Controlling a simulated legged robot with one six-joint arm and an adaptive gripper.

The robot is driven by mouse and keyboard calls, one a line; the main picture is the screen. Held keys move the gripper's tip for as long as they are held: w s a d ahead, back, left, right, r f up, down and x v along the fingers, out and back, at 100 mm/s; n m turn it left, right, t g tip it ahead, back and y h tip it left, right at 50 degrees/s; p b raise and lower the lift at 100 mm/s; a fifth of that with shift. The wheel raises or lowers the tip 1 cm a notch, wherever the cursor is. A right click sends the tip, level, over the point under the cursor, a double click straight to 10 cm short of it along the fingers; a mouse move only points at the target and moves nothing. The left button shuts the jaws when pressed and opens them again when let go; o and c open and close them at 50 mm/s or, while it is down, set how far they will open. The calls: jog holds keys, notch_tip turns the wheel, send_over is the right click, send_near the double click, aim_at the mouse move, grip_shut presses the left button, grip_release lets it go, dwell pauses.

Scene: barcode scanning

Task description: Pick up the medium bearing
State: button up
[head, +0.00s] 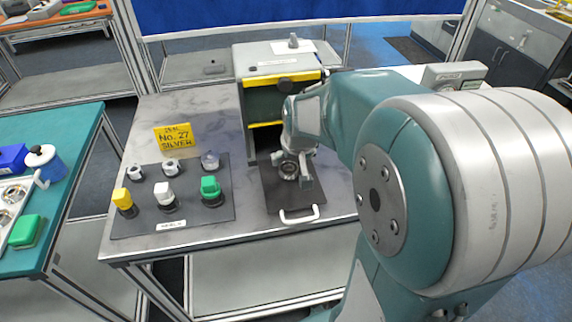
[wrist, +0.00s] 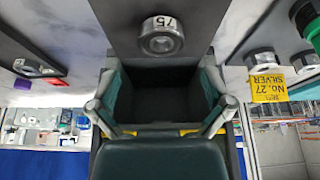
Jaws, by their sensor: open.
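A silver ring-shaped bearing (wrist: 162,40) marked 75 sits on a dark tray (wrist: 116,22) in the wrist view. In the head view the bearing (head: 289,171) is partly hidden by my gripper (head: 296,166), which is low over the same tray with a white handle. In the wrist view my gripper (wrist: 160,103) is open, its two fingers apart with nothing between them. The bearing shows beyond the fingertips, roughly centred between them. The frames do not clearly show which size this bearing is.
Left of the tray, a dark board (head: 136,214) holds several silver ring parts and yellow, white and green pieces. A yellow NO. 27 SILVER sign (head: 173,138) stands behind it. A grey cabinet with yellow edges (head: 262,66) stands close behind the tray.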

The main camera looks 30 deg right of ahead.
aim_at(288, 170)
jog(key=x, duration=0.2)
jog(key=a+x, duration=0.1)
jog(key=x, duration=0.1)
jog(key=shift+d+f, duration=0.1)
jog(key=shift+f, duration=0.2)
jog(key=shift+w+d+f, duration=0.15)
jog(key=shift+d+f, duration=0.05)
jog(key=shift+f, duration=0.05)
jog(key=shift+d, duration=0.3)
jog(key=c, duration=0.6)
jog(key=shift+a, duration=0.25)
jog(key=c, duration=0.6)
